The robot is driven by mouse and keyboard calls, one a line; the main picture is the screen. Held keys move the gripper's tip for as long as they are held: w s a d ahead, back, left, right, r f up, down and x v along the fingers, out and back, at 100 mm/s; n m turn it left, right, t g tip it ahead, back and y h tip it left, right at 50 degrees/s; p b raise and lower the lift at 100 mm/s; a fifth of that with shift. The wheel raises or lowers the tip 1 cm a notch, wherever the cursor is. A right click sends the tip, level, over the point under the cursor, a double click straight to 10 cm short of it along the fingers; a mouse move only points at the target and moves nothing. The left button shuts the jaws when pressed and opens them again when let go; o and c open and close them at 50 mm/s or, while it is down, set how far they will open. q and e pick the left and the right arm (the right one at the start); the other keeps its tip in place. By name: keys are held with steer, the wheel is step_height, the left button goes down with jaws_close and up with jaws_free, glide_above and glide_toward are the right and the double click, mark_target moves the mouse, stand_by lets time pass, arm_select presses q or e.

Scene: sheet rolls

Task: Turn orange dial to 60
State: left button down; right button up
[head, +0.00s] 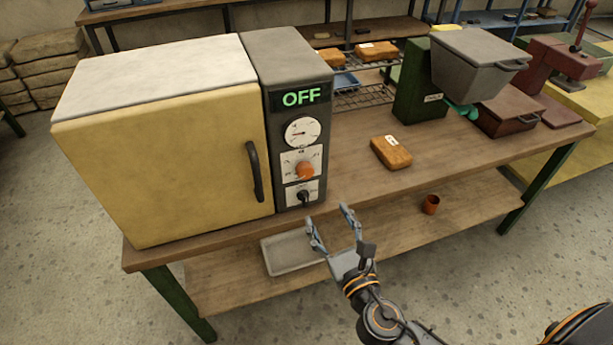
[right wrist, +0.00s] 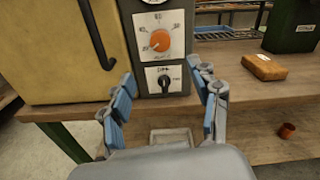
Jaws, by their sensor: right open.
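The orange dial (head: 304,170) sits on a white scale plate on the grey control panel of a yellow oven (head: 160,150). It also shows in the right wrist view (right wrist: 160,41), with numbers around it too small to read surely. Above it are a round gauge (head: 302,131) and a green OFF display (head: 301,96). Below it is a black switch (head: 304,196). My right gripper (head: 329,222) is open and empty, in front of and below the panel, apart from the dial. In the right wrist view its fingers (right wrist: 165,100) stand either side of the switch area. My left gripper is not in view.
The oven's dark door handle (head: 253,171) stands out left of the panel. An orange-brown block (head: 391,152) lies on the table to the right. A grey tray (head: 291,252) and an orange cup (head: 431,204) are on the lower shelf. A green machine (head: 422,85) stands further right.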

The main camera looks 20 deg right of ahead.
mark_target(307, 175)
steer(key=w, duration=0.4)
steer(key=w+p, duration=0.1)
steer(key=w, duration=0.4)
steer(key=w+p, duration=0.1)
steer(key=w, duration=0.3)
steer(key=shift+w+a, duration=0.25)
steer(key=shift+w, duration=0.05)
steer(key=shift+c, duration=0.3)
steer(key=c, duration=1.1)
